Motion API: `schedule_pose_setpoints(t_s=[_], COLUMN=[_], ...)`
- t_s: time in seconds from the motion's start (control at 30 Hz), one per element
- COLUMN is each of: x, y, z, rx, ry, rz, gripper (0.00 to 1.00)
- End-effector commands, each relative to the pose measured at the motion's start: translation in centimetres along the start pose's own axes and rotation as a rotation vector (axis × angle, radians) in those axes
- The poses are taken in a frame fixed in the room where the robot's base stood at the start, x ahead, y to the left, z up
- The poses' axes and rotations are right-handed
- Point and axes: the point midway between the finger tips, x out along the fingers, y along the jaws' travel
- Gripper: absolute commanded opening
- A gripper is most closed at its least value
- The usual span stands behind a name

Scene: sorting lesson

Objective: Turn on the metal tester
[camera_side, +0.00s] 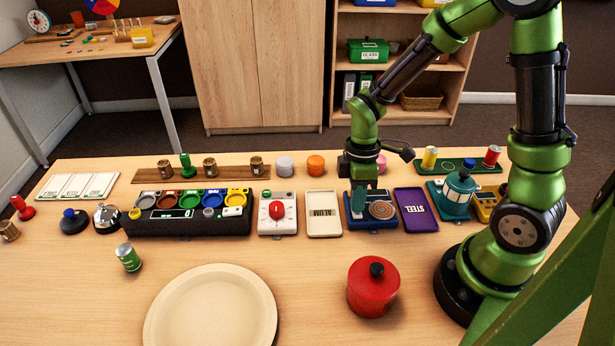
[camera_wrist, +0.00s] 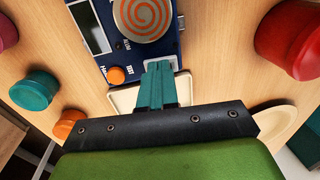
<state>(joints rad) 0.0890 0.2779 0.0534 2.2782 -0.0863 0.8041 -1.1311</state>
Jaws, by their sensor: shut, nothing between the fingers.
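The metal tester (camera_side: 371,223) is a blue box with a copper spiral disc (camera_side: 381,210) on top, near the middle right of the table. In the wrist view the fingertips (camera_wrist: 157,67) are to the right of the orange button, below the disc. I cannot tell whether they touch the box. The button is hidden in the side view.
A cream tray marked ALUM (camera_side: 324,229) lies left of the tester, and a purple tray marked STEEL (camera_side: 416,226) lies right. A white box with a red knob (camera_side: 277,228) is farther left. A red lidded pot (camera_side: 371,297) and a round plate (camera_side: 165,325) stand in front.

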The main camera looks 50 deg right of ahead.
Motion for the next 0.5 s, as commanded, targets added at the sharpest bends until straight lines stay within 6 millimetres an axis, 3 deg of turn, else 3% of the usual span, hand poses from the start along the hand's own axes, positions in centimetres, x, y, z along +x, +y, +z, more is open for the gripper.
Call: schedule_pose_setpoints(t_s=[0.23, 0.5], x=[-2.0, -8.1], y=[0.1, 0.2], z=[-0.1, -0.1], rx=[0.000, 0.001], ry=[0.005, 0.006], rz=[0.004, 0.007], gripper=[0.00, 0.00])
